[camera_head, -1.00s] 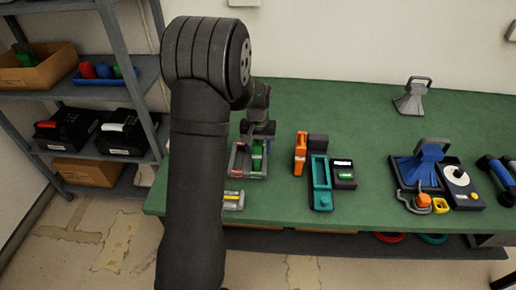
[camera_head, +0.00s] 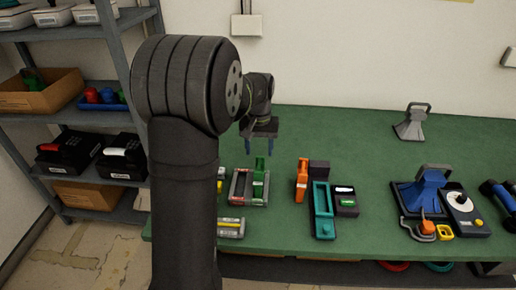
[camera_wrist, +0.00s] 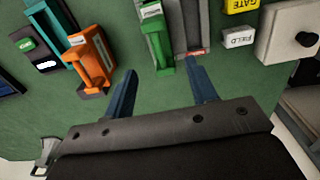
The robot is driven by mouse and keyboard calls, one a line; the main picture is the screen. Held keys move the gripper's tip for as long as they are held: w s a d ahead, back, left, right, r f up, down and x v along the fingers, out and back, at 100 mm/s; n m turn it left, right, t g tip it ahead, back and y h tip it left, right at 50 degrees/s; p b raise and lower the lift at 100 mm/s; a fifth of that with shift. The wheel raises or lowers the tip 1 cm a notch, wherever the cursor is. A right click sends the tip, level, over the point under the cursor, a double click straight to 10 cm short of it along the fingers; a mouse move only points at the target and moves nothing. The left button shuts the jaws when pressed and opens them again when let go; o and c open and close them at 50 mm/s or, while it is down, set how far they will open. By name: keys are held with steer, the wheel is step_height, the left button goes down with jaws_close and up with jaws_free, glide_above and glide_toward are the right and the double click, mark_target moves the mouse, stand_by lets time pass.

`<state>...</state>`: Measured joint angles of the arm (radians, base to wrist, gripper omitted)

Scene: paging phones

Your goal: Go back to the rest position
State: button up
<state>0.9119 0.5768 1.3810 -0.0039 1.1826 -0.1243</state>
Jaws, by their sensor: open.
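My gripper (camera_head: 262,143) is raised above the back left of the green table (camera_head: 370,140), behind the green handset. In the wrist view my gripper (camera_wrist: 162,78) shows two blue fingers spread apart with nothing between them. The green handset (camera_head: 259,183) stands at the right side of a grey cradle (camera_head: 238,187); the handset also shows beyond the fingers in the wrist view (camera_wrist: 156,38).
A grey stand (camera_head: 411,124) is at the back. Shelves (camera_head: 75,120) with boxes stand at the left. The table's back middle is clear.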

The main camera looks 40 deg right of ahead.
mark_target(259, 164)
steer(key=shift+f, duration=0.1)
step_height(259, 164, down, 12)
steer(key=shift+f, duration=0.1)
steer(key=shift+r, duration=2.1)
